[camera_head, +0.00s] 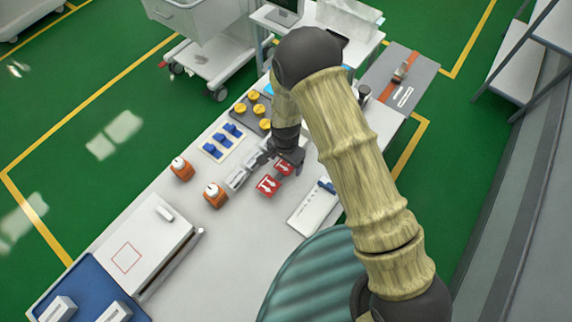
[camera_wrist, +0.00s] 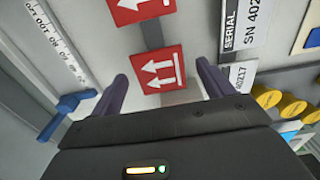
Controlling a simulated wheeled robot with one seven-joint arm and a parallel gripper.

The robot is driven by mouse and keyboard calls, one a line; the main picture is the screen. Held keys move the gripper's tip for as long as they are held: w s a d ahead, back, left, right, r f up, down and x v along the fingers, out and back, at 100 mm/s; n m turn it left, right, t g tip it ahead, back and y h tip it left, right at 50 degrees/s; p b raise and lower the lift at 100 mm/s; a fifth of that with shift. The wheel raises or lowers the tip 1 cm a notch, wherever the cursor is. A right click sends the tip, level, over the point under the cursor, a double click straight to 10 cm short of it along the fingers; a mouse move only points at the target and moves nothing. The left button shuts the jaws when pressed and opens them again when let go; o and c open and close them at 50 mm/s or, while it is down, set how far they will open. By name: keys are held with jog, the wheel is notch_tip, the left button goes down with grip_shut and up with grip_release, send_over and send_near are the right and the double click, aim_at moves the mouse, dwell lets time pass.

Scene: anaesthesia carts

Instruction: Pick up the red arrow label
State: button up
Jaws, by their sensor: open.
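Two square red labels with white arrows lie flat on the pale table. In the head view, one red arrow label (camera_head: 268,186) is nearer the camera, and the other red arrow label (camera_head: 285,168) is partly under my gripper (camera_head: 291,158). In the wrist view, one red arrow label (camera_wrist: 158,70) lies between and just ahead of the fingers of my gripper (camera_wrist: 161,72). The second red arrow label (camera_wrist: 135,8) is cut off by the top edge. My gripper is open, with nothing held between its fingers. Its height above the label is hard to tell.
White serial labels (camera_wrist: 242,22) lie beside the red ones. A white ruled strip with a blue slider (camera_wrist: 65,108) lies on the other side. Blue blocks (camera_head: 222,140), yellow knobs (camera_head: 253,95) and orange blocks (camera_head: 181,170) stand nearby. A white box (camera_head: 140,245) sits further along the table.

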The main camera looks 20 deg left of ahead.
aim_at(286, 165)
jog(key=c, duration=1.1)
jog(key=shift+o, duration=0.2)
jog(key=shift+r+p, duration=0.3)
jog(key=shift+r, duration=0.1)
notch_tip(286, 165, up, 10)
jog(key=b, duration=0.2)
jog(key=shift+f+b, duration=0.15)
jog(key=shift+b, duration=0.15)
